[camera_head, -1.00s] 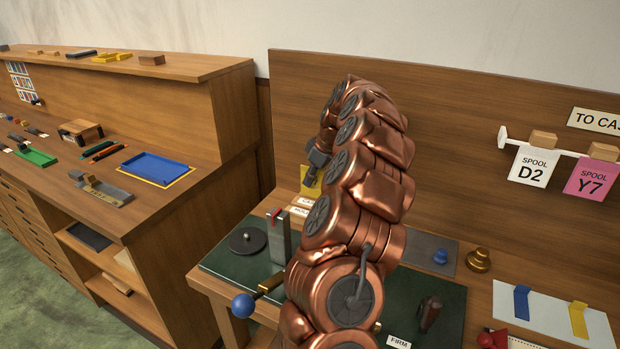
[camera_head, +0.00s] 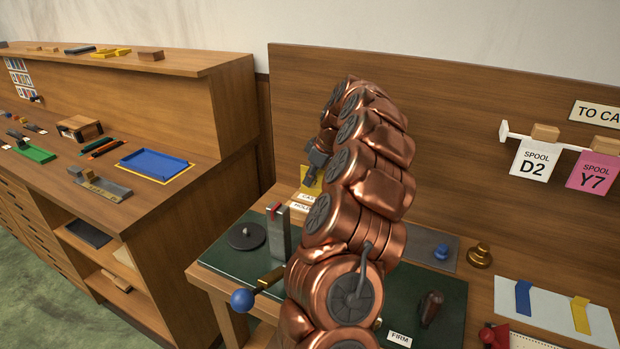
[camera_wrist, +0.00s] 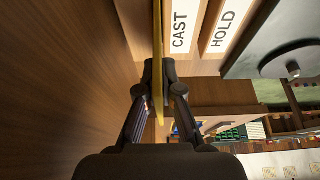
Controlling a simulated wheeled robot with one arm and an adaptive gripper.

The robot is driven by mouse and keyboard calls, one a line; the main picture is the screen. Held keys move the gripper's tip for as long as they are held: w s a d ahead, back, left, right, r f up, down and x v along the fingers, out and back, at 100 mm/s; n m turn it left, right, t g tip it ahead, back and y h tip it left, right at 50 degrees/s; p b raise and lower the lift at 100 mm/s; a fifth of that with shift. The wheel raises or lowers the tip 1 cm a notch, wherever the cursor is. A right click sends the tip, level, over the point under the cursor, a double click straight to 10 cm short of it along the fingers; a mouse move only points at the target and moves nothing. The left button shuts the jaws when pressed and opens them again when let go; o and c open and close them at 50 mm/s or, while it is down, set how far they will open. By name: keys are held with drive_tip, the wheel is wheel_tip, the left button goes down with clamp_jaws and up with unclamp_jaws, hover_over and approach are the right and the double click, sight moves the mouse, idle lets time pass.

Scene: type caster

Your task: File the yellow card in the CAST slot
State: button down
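The yellow card (camera_wrist: 158,38) shows nearly edge-on in the wrist view, between the fingertips of my gripper (camera_wrist: 159,75). The gripper is shut on it, and the card reaches past the fingertips beside the CAST label (camera_wrist: 180,27). The HOLD label (camera_wrist: 222,28) is just right of CAST. In the head view, the card (camera_head: 311,180) hangs below my gripper (camera_head: 314,160), behind the CAST label (camera_head: 309,197). The slot opening is hidden, so I cannot tell whether the card's lower edge is inside it.
My arm covers the middle of the bench in the head view. A metal post (camera_head: 279,232), a dark disc (camera_head: 246,236) and a blue-knobbed lever (camera_head: 243,300) stand left of it. A wooden back panel (camera_head: 460,150) rises close behind. A brass knob (camera_head: 479,256) stands to the right.

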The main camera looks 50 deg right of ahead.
drive_tip(key=shift+f+b, duration=0.6)
drive_tip(key=shift+f, duration=0.4)
drive_tip(key=c, duration=1.2)
unclamp_jaws()
drive_tip(key=shift+c, duration=0.2)
drive_tip(key=shift+r, duration=0.1)
drive_tip(key=shift+r+p, duration=0.65)
drive_tip(key=shift+r, duration=2.25)
